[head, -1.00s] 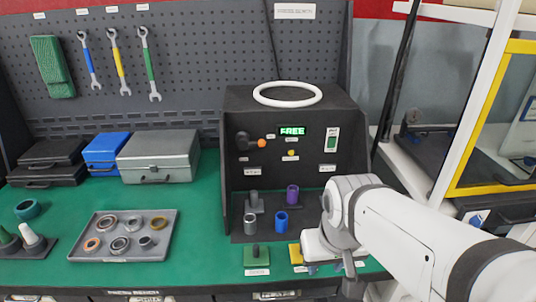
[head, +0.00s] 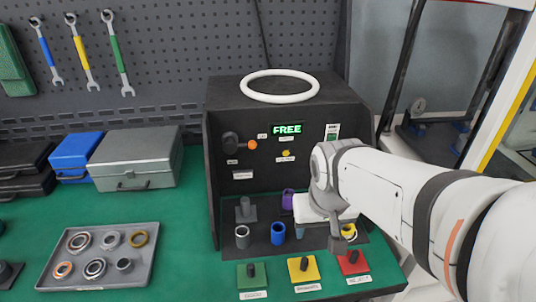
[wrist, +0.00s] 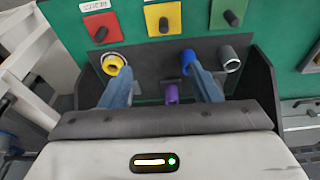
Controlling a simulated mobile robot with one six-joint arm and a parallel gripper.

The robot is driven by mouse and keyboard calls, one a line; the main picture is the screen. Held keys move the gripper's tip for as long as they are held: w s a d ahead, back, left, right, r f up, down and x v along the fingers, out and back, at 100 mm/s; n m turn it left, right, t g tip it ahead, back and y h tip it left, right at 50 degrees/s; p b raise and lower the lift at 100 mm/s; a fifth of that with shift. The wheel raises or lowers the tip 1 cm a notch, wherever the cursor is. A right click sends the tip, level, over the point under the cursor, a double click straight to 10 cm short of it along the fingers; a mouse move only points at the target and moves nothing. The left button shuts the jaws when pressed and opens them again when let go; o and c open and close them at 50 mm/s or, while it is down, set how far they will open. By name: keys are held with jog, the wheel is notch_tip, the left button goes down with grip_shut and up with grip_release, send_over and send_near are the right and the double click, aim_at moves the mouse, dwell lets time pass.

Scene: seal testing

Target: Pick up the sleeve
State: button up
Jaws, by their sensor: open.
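Several sleeves stand on the dark floor of the test station. A blue sleeve (head: 277,233) stands next to a grey sleeve (head: 242,237), with a purple sleeve (head: 288,198) behind. A yellow sleeve (head: 348,231) shows beside my wrist. In the wrist view my gripper (wrist: 160,70) is open, with nothing held between its two bluish fingers. The purple sleeve (wrist: 171,93) shows low between them. The yellow sleeve (wrist: 113,63) is by the left fingertip. The blue sleeve (wrist: 187,60) is partly hidden behind the right fingertip, with the grey sleeve (wrist: 229,60) farther right.
Black station walls (head: 214,190) enclose the sleeves' sides and back. Green (head: 252,277), yellow (head: 304,269) and red (head: 353,262) plates with dark knobs lie in front. A tray (head: 100,279) of rings is at left. A white ring (head: 280,87) lies on top; the display (head: 287,129) reads FREE.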

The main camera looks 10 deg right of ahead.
jog(key=shift+o, duration=0.2)
jog(key=w+f+m+h, duration=0.1)
jog(key=w+f+m, duration=0.1)
jog(key=w, duration=0.9)
jog(key=shift+b+x, duration=0.4)
jog(key=shift+x, duration=0.35)
jog(key=m+t, duration=0.1)
jog(key=m, duration=0.1)
send_near(289, 196)
jog(key=f, duration=0.2)
jog(key=x, duration=0.8)
jog(key=shift+w+d+f, duration=0.1)
jog(key=shift+w+f, duration=0.05)
jog(key=shift+w, duration=0.3)
jog(key=shift+c, duration=0.2)
jog(key=c, duration=1.2)
jog(key=shift+c, duration=0.2)
